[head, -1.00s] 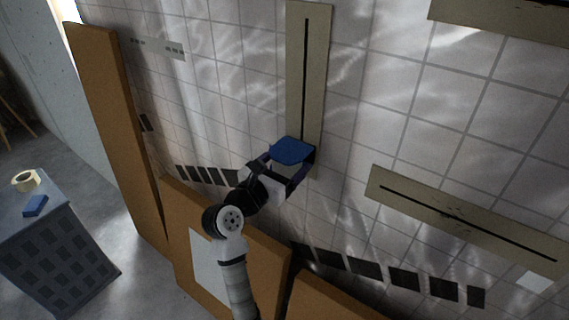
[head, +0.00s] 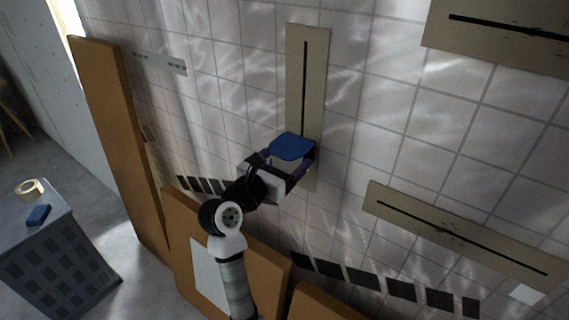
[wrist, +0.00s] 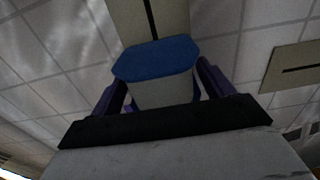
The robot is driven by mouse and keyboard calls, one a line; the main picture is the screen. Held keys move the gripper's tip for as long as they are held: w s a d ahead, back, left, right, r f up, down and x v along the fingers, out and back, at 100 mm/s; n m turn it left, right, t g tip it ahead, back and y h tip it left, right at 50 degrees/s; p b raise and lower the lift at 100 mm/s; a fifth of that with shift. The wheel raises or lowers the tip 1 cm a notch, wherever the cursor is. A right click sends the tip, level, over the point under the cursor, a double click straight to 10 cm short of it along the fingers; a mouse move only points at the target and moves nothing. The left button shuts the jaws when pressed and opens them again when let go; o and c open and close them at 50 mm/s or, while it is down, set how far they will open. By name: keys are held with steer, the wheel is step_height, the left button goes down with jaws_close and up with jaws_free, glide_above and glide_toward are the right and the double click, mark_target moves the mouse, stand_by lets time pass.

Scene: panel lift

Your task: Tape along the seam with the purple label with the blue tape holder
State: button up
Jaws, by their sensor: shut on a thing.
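My gripper (head: 291,156) is shut on the blue tape holder (head: 292,146), which has a blue top and a pale body. In the wrist view the holder (wrist: 157,60) sits between the two dark purple fingers. It is in front of the lower part of an upright beige panel (head: 316,80) with a dark vertical seam (head: 305,75). The holder and gripper hide the seam's lower end. I cannot tell whether the holder touches the panel. I cannot make out a purple label in either view.
A slanted beige panel with a dark seam (head: 440,231) is at lower right, with a pale patch (head: 527,293) near its end. Another seamed panel (head: 470,45) is at upper right. Orange boards (head: 110,120) stand at left. A grey cabinet (head: 62,250) holds a cream tape roll (head: 30,189) and a blue block (head: 38,215).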

step_height(320, 180, up, 25)
stand_by(3.0)
steer(key=shift+f, duration=0.25)
steer(key=shift+f+b, duration=9.9)
steer(key=shift+f, duration=2.75)
